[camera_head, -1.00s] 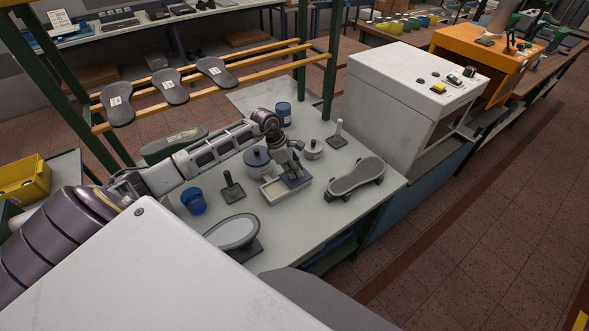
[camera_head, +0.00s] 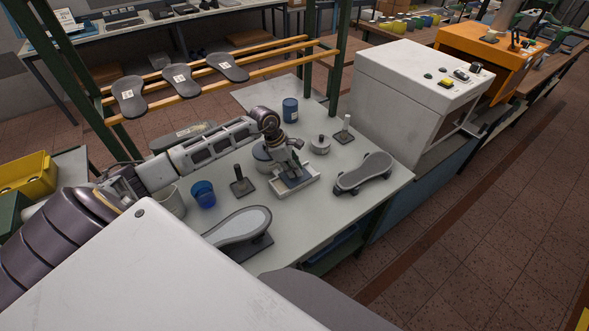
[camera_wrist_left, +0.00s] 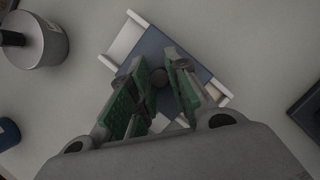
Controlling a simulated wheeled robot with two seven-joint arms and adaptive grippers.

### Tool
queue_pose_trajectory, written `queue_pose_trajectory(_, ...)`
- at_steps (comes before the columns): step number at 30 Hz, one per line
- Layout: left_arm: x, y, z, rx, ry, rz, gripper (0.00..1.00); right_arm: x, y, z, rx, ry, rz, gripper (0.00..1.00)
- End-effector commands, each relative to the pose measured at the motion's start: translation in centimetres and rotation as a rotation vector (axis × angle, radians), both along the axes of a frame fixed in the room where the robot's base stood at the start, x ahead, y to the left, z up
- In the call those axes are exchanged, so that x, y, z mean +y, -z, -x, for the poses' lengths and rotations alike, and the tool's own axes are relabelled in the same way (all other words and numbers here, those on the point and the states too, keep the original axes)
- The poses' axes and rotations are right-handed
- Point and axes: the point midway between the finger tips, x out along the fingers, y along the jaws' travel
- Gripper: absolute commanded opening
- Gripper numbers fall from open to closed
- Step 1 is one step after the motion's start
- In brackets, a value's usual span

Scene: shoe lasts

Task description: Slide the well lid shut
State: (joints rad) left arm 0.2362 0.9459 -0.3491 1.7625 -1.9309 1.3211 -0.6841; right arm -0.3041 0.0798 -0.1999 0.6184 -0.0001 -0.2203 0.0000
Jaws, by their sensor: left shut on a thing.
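The well (camera_head: 311,183) is a small white rectangular box on the pale bench. Its blue-grey lid (camera_head: 287,183) lies over the middle part, with pale parts of the well showing at both ends. In the left wrist view the lid (camera_wrist_left: 200,72) sits between the well's white rails (camera_wrist_left: 140,18). My left gripper (camera_head: 290,168) is over the lid. Its green-padded fingers (camera_wrist_left: 155,85) are shut on the lid's dark knob (camera_wrist_left: 158,77). The fingers hide part of the lid and the well. My right gripper is out of view.
A grey lidded pot (camera_head: 262,158) stands behind the well. A small lidded pot (camera_head: 320,145) and a dark sole-shaped piece (camera_head: 363,174) are to the right. A blue cup (camera_head: 203,194), a black stand (camera_head: 242,184) and a grey last-shaped plate (camera_head: 239,226) are to the left.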

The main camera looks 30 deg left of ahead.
Motion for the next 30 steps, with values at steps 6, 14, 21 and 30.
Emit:
queue_pose_trajectory(6, 0.5, 0.0, 0.7, -0.001, -0.003, -0.002, 0.00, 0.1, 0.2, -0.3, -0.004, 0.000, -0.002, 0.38)
queue_pose_trajectory(14, 1.1, 0.1, 2.0, -0.001, -0.003, -0.004, 0.00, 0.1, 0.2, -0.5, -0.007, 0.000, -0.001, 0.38)
queue_pose_trajectory(21, 1.6, 0.0, 3.4, 0.000, -0.001, -0.006, 0.00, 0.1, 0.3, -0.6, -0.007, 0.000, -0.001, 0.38)
queue_pose_trajectory(30, 1.7, -0.1, 3.8, 0.001, 0.000, -0.004, 0.00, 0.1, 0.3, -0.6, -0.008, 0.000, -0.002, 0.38)
